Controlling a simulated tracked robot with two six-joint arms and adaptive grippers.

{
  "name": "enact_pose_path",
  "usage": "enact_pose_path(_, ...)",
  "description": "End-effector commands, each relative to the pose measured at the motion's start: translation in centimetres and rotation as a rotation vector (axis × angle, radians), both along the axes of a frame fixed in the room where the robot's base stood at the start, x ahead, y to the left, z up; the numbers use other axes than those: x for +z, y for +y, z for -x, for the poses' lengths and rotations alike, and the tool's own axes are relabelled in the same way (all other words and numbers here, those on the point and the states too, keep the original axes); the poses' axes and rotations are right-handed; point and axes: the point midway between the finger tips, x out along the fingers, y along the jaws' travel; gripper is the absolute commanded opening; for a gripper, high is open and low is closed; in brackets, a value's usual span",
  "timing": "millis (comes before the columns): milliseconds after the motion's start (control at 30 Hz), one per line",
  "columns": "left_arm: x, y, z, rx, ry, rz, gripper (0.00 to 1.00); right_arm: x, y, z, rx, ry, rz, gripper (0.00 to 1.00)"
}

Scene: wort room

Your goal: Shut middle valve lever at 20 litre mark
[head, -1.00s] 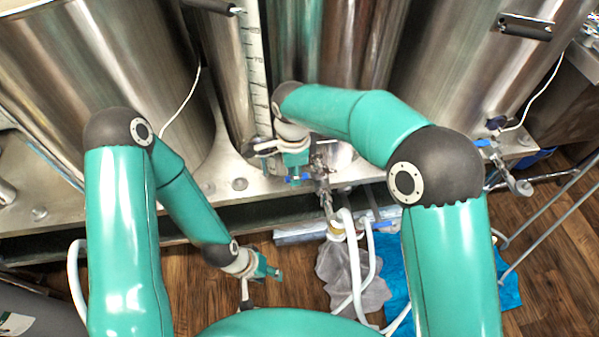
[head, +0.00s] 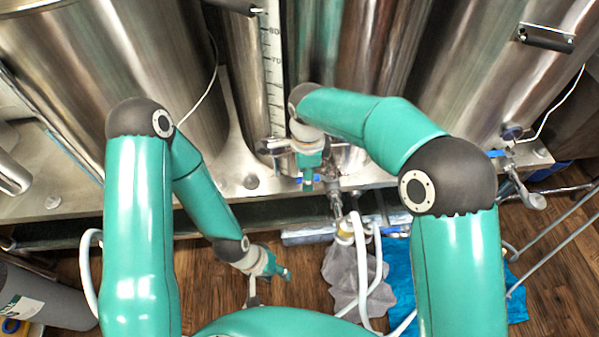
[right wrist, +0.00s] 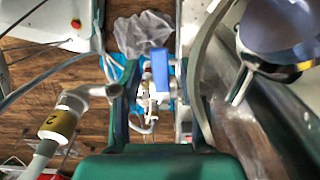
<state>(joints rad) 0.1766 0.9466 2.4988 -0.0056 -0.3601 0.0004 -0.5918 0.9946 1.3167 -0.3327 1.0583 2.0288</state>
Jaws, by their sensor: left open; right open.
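The middle valve (head: 335,200) is a metal fitting at the foot of the central tank, with a blue lever (head: 318,179) partly hidden behind my right gripper (head: 307,184). In the right wrist view the blue lever (right wrist: 160,62) stands between the two spread fingers of my right gripper (right wrist: 156,100), with gaps on both sides. The right gripper is open; contact with the lever is not visible. A litre scale (head: 273,60) with marks 80 and 70 runs up the tank; its lower marks and the liquid level cannot be read. My left gripper (head: 283,273) is open and empty, low over the floor.
Another blue-handled valve (head: 505,160) is on the right tank. White hoses (head: 362,265) hang below the middle valve over a grey cloth (head: 342,268) and a blue cloth (head: 402,275). A metal ledge (head: 80,205) runs under the tanks. Wood floor lies below.

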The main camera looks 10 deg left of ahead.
Motion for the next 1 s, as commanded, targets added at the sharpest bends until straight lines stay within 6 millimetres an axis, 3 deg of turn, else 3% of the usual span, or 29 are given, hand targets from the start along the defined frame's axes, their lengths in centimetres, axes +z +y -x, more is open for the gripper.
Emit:
enact_pose_path(267, 0.1, 0.0, 0.0, 0.000, 0.000, 0.000, 0.44, 1.5, 0.1, 0.0, 0.001, -0.003, -0.002, 0.44)
enact_pose_path(700, 0.0, 0.0, 0.0, 0.000, 0.000, 0.000, 0.44, 9.7, 0.2, 0.2, 0.002, -0.003, -0.002, 0.44)
enact_pose_path(1000, 0.0, 0.0, 0.0, 0.000, 0.000, 0.000, 0.44, 11.9, 0.1, 0.3, 0.001, 0.000, 0.000, 0.44)
